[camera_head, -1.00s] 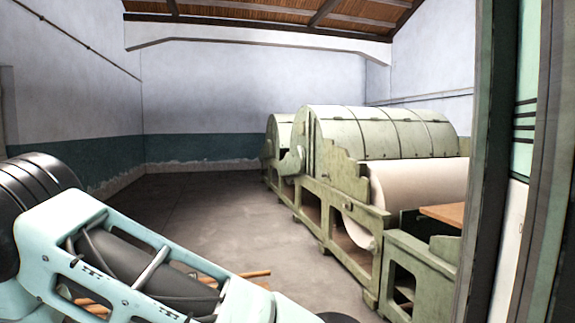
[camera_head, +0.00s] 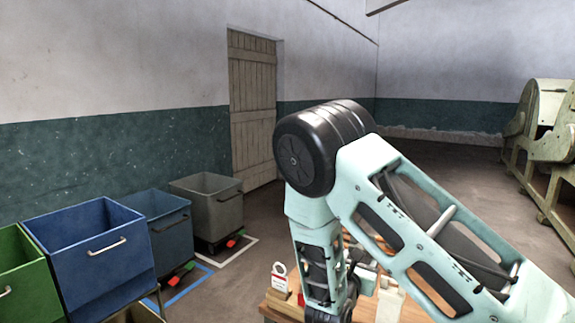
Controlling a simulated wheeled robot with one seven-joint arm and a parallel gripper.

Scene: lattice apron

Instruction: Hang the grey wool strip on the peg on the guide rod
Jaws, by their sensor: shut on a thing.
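My arm crosses the middle and right of the head view, bending down to a wrist above a wooden table. The fingertips of my gripper cannot be made out; they are behind my arm or below the frame. I cannot make out the grey wool strip, the peg or the guide rod in this view.
The wooden table (camera_head: 268,310) is at the bottom centre, mostly hidden by my arm. A white tag with red marking (camera_head: 280,284) stands on it. Green (camera_head: 18,262), blue (camera_head: 95,262), dark blue (camera_head: 172,238) and grey (camera_head: 216,212) bins line the left. Pale green machinery (camera_head: 560,175) stands right.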

